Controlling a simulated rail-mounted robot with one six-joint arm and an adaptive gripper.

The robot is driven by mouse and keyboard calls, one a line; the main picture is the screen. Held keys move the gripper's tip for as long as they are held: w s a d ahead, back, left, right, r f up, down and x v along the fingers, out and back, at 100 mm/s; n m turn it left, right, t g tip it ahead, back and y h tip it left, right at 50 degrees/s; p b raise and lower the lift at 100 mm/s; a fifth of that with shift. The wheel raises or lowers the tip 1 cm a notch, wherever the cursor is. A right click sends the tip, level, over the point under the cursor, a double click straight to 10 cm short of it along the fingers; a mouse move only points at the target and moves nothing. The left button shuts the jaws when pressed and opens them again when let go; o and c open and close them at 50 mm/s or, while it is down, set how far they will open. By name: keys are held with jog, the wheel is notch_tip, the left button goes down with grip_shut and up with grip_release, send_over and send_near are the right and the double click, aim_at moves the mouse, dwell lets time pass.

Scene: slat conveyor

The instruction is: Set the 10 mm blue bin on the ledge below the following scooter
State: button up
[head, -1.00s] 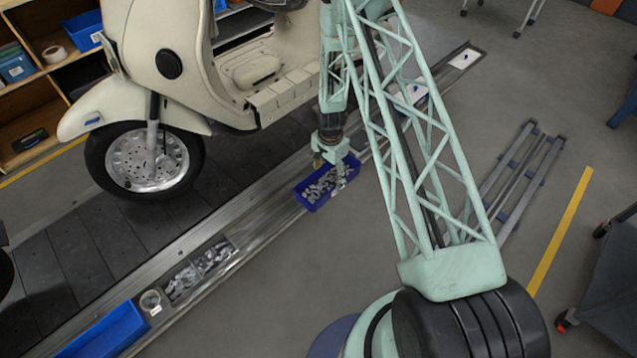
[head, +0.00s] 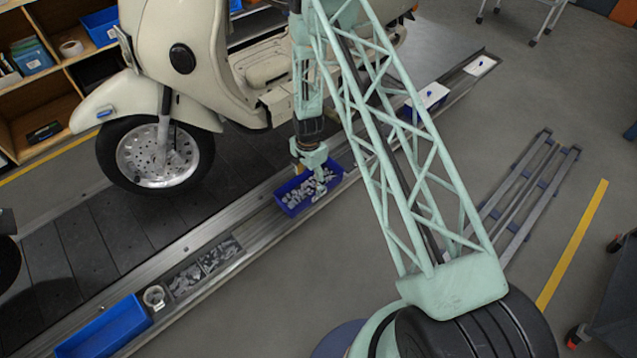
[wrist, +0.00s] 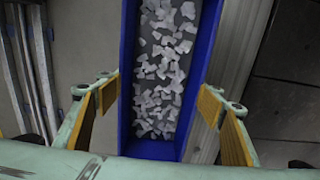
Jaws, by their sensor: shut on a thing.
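A narrow blue bin (head: 287,204) full of grey metal pieces is over the metal ledge (head: 258,227) beside the conveyor. My gripper (head: 311,172) is shut on it at its far end. In the wrist view the fingers of my gripper (wrist: 162,100) straddle the bin (wrist: 128,70), one along each long side. Whether its base touches the ledge cannot be told. A cream scooter (head: 225,75) stands on the conveyor, its front wheel left of the bin. A dark wheel (head: 6,265) of another vehicle is cut off at the left edge.
Nearer along the ledge are grey compartments of parts (head: 205,265), a tape roll (head: 153,296) and an empty blue bin (head: 105,330). A white-topped box (head: 433,95) stands farther along. Shelves (head: 45,110) are at left. The floor at right holds a metal rack (head: 530,195).

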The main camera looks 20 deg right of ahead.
aim_at(302, 189)
jog(key=shift+w+a, duration=0.2)
jog(key=shift+a, duration=0.35)
jog(key=shift+w+a, duration=0.15)
jog(key=shift+a, duration=0.4)
jog(key=shift+w+a+f, duration=0.1)
jog(key=shift+a, duration=0.35)
jog(key=shift+a+f+b, duration=0.2)
jog(key=shift+f+b, duration=0.05)
jog(key=shift+b, duration=0.05)
jog(key=shift+f+b, duration=0.45)
jog(key=shift+f, duration=1.05)
jog(key=shift+f, duration=0.15)
jog(key=o, duration=1.5)
jog(key=shift+o, duration=0.2)
